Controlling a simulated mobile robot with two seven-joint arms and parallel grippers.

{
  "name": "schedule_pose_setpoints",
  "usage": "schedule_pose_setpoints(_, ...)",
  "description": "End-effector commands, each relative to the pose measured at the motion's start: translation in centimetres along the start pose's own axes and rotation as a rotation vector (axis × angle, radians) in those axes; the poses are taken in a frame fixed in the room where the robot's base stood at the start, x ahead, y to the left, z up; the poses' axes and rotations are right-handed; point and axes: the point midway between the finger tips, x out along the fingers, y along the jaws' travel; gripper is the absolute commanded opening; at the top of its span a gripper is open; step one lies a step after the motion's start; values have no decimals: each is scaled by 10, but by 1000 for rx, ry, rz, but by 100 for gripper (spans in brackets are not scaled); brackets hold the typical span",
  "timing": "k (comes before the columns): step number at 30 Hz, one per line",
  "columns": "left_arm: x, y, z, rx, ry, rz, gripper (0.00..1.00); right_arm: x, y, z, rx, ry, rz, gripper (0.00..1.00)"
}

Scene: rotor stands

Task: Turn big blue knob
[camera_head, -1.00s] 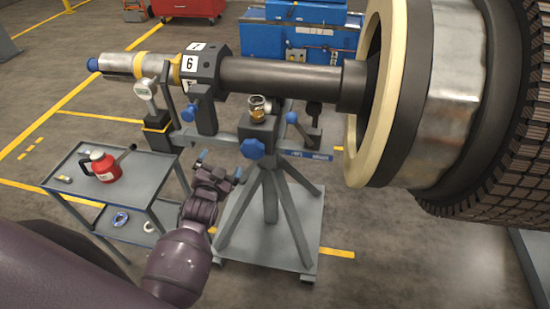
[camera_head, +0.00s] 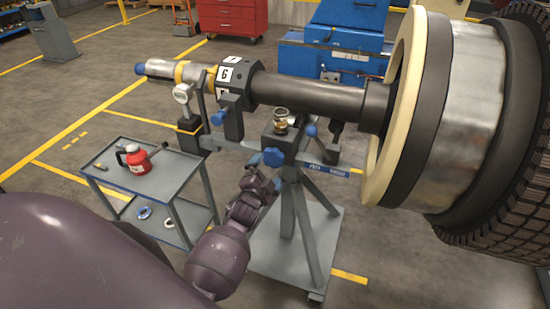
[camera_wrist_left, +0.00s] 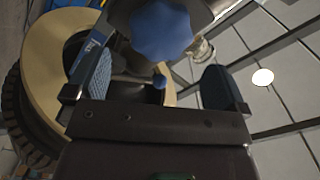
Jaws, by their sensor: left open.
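The big blue knob (camera_head: 273,157) is a lobed star shape on the front of the rotor stand (camera_head: 290,215), below a small glass-and-brass cup (camera_head: 281,121). In the left wrist view the big blue knob (camera_wrist_left: 161,33) is large at the top, between and beyond the open fingers. My left gripper (camera_head: 264,182) is just below and in front of the knob in the head view. In the left wrist view my left gripper (camera_wrist_left: 155,80) is open, with nothing between its pads. It appears apart from the knob. My right gripper is not in view.
Smaller blue knobs (camera_head: 218,118) sit along the stand. A dark shaft (camera_head: 305,93) leads right to a large wheel (camera_head: 465,115). A grey cart (camera_head: 125,185) with a red can (camera_head: 136,158) stands left. A blue machine (camera_head: 335,50) is behind.

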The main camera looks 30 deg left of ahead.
Motion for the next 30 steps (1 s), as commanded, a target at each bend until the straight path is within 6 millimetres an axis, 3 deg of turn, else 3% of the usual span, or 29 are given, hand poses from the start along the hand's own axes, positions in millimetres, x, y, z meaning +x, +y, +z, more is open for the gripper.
schedule_pose_setpoints(6, 36, 0, 0, 0, 1, -1, 100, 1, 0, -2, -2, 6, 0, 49)
schedule_pose_setpoints(12, 59, 0, 1, -1, -1, 1, 100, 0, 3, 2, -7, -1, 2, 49)
schedule_pose_setpoints(27, 70, 0, 1, -1, -2, 0, 100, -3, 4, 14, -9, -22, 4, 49)
schedule_pose_setpoints(30, 70, 0, 1, -1, -1, 0, 86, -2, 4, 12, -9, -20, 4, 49)
